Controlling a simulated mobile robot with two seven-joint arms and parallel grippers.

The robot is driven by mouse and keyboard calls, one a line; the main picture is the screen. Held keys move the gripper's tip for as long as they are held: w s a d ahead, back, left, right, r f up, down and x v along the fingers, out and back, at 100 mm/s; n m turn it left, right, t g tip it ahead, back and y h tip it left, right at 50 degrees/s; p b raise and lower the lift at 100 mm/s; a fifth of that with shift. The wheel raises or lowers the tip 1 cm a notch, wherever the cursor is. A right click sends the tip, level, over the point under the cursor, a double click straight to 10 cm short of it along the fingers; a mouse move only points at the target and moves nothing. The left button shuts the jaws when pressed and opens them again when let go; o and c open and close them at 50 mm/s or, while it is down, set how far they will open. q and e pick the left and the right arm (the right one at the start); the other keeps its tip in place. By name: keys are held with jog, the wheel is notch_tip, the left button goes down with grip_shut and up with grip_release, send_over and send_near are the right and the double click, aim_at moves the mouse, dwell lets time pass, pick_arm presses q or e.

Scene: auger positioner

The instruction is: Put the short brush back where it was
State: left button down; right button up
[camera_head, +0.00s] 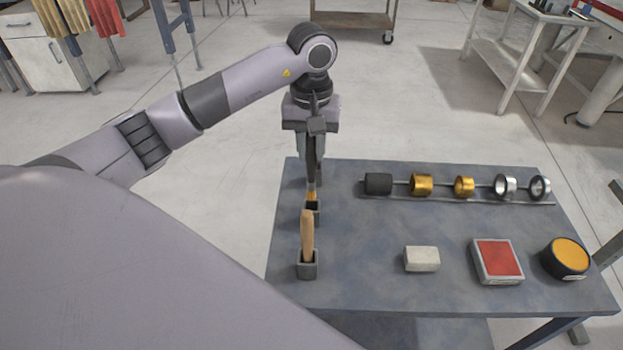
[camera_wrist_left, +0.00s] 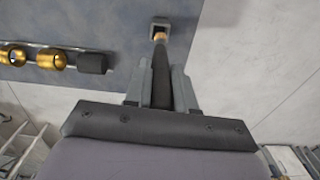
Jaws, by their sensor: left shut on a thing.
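My left gripper (camera_head: 313,180) points down over the left part of the table and is shut on a brush, which I take for the short brush (camera_head: 311,195). The brush has a dark upper part and a tan lower end. In the left wrist view, the brush (camera_wrist_left: 160,60) runs from between the fingers of the left gripper (camera_wrist_left: 161,85) toward a small square grey holder (camera_wrist_left: 160,25). That rear holder (camera_head: 313,209) is just below the tan end in the head view. I cannot tell whether the tip is inside it. My right gripper is not in view.
A second brush with a wooden handle (camera_head: 307,235) stands in the front holder (camera_head: 307,268), close before the rear one. A rod with several rings (camera_head: 421,184) lies at the back right. A pale block (camera_head: 421,259), red pad (camera_head: 497,260) and orange-topped tin (camera_head: 566,257) sit along the front.

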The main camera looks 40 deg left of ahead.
aim_at(312, 180)
pick_arm(q)
notch_tip(312, 180, down, 8)
jog(key=shift+f+p, duration=0.2)
jog(key=shift+p, duration=0.1)
jog(key=shift+f, duration=0.2)
jog(key=c, duration=0.9)
grip_release()
jog(key=shift+r, duration=0.1)
jog(key=shift+c, duration=0.2)
jog(key=shift+r, duration=0.25)
notch_tip(312, 180, up, 12)
jog(key=shift+f+b, duration=0.15)
jog(key=shift+b, duration=0.6)
